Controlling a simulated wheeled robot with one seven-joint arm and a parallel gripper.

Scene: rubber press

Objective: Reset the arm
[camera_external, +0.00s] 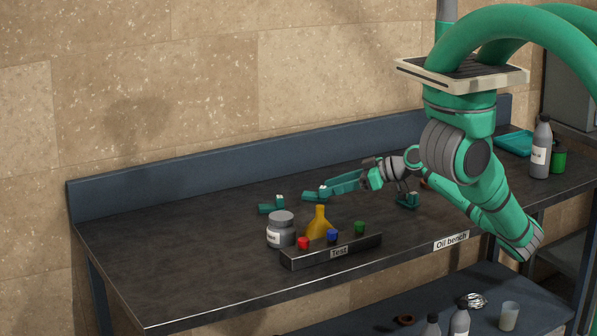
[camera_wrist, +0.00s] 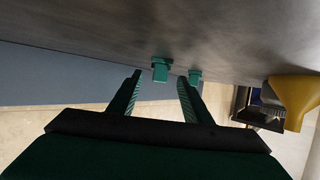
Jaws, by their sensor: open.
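My gripper (camera_external: 346,183) reaches low over the bench and points left in the external view. In the wrist view my gripper (camera_wrist: 159,76) has its two dark green fingers apart, with nothing held between them. In the wrist view one teal piece (camera_wrist: 160,68) shows between the fingertips and another (camera_wrist: 195,75) near the right finger. My arm is bent down over the bench from the upper right.
On the dark bench (camera_external: 180,265) stand a grey jar (camera_external: 281,233), a yellow flask (camera_external: 318,220) and a "Test" tray (camera_external: 335,252) with red, blue and green items. Another teal piece (camera_external: 408,202) lies below my arm. A bottle (camera_external: 541,148) stands far right. The left bench is clear.

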